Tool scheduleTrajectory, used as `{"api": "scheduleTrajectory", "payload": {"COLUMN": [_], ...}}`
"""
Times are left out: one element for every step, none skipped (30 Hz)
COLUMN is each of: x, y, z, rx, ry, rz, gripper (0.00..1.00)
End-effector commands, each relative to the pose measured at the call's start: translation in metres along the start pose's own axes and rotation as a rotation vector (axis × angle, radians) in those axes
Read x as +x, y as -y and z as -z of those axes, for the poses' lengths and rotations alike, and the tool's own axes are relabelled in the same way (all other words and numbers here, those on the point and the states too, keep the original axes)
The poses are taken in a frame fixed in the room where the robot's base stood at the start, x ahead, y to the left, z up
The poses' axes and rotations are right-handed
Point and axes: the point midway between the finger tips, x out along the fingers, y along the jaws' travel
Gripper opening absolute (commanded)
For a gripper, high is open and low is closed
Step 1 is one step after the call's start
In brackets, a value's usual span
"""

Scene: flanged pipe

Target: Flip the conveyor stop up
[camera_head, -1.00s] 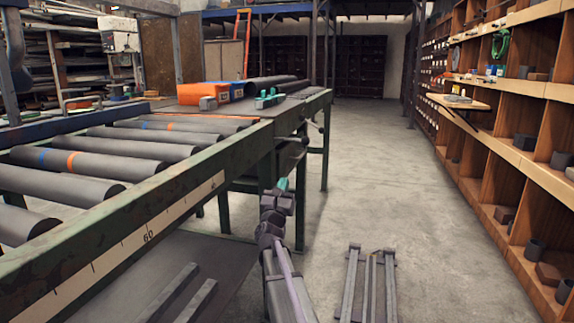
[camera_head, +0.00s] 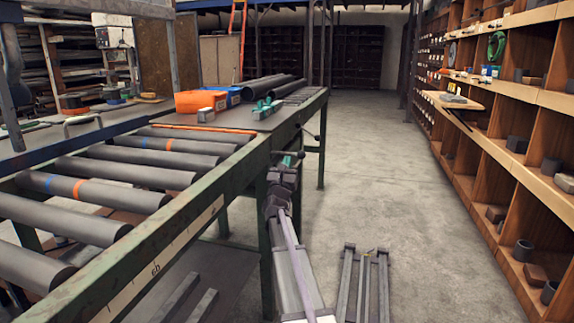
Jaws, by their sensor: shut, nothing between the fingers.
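The roller conveyor (camera_head: 130,158) runs along the left, with dark rollers in a worn green frame. A thin orange bar (camera_head: 195,128) lies low across its far end, beside the flat bench top; it may be the conveyor stop, but I cannot tell for sure. My gripper (camera_head: 291,158) has teal fingers, is shut and empty, and is at the right side of the green frame, below its top edge. Dark lever handles (camera_head: 312,134) stick out from the frame just beyond it. Whether the fingers touch a handle is unclear.
An orange bin (camera_head: 196,101), a blue bin (camera_head: 228,96), dark pipes (camera_head: 272,86) and a green clamp-like part (camera_head: 266,104) are on the bench top. Wooden shelving (camera_head: 500,150) lines the right.

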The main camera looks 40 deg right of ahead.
Motion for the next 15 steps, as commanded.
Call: {"api": "scheduleTrajectory", "payload": {"x": [0.0, 0.0, 0.0, 0.001, 0.003, 0.006, 0.009, 0.013, 0.018, 0.022, 0.026, 0.031, 0.034, 0.037, 0.039], "y": [0.0, 0.0, 0.0, 0.0, 0.0, 0.0, 0.0, 0.0, 0.0, 0.0, 0.0, 0.0, 0.0, 0.0, 0.0], "z": [0.0, 0.0, -0.001, -0.002, -0.004, -0.009, -0.014, -0.019, -0.027, -0.033, -0.039, -0.046, -0.051, -0.055, -0.058], "rx": [0.0, 0.0, 0.0, 0.0, 0.0, 0.0, 0.0, 0.0, 0.0, 0.0, 0.0, 0.0, 0.0, 0.0, 0.0], "ry": [0.0, 0.0, 0.0, 0.0, 0.0, 0.0, 0.0, 0.0, 0.0, 0.0, 0.001, 0.001, 0.001, 0.001, 0.001], "rz": [0.0, 0.0, 0.0, 0.0, 0.0, 0.0, 0.0, 0.0, 0.0, 0.0, 0.0, 0.0, 0.0, 0.0, 0.0], "gripper": [0.0, 0.0, 0.0, 0.0, 0.0, 0.0, 0.0, 0.0, 0.0, 0.0, 0.0, 0.0, 0.0, 0.0, 0.0]}}
